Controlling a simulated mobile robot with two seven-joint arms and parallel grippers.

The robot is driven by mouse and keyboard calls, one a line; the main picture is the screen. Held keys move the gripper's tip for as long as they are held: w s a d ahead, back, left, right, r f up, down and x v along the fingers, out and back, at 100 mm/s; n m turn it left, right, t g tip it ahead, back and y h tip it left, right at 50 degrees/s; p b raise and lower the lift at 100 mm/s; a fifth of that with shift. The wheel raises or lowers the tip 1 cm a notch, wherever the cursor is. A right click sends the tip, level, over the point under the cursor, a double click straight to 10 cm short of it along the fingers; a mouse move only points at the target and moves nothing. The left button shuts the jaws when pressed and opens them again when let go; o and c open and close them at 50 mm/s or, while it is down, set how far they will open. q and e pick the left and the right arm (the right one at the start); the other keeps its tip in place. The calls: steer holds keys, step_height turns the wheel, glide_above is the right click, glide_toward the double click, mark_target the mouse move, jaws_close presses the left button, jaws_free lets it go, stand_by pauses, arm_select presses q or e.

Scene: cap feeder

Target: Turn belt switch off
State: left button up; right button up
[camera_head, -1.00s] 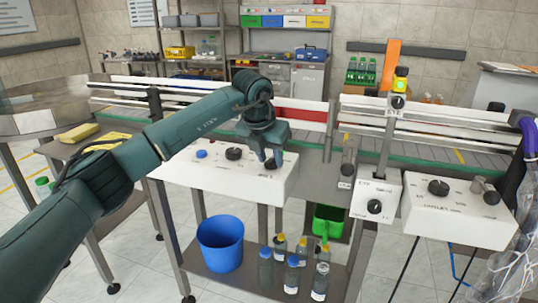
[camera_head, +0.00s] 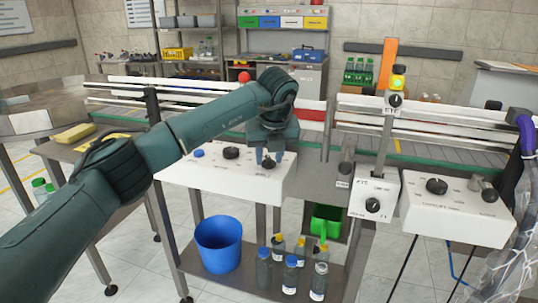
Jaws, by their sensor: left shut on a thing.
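A white control box (camera_head: 215,178) stands at the front of the conveyor belt, left of centre. On its top are a blue button (camera_head: 198,153), a black round knob (camera_head: 231,153) and, at the right end, a small switch under my left gripper. My left gripper (camera_head: 269,161) points down and is shut on that switch. The fingers hide most of the switch, so its position cannot be read. The conveyor belt (camera_head: 420,153) runs behind the box. My right gripper is out of view.
An eye control box (camera_head: 374,198) and another white box with knobs (camera_head: 455,215) stand to the right. A blue bucket (camera_head: 219,245) and several bottles (camera_head: 291,275) stand on the lower shelf, with a green bin (camera_head: 326,221) behind. A lamp post (camera_head: 398,85) rises at right.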

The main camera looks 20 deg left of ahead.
arm_select(q)
steer(key=shift+r, duration=0.1)
stand_by(0.3)
steer(key=o, duration=0.9)
steer(key=shift+o, duration=0.2)
steer(key=v, duration=1.3)
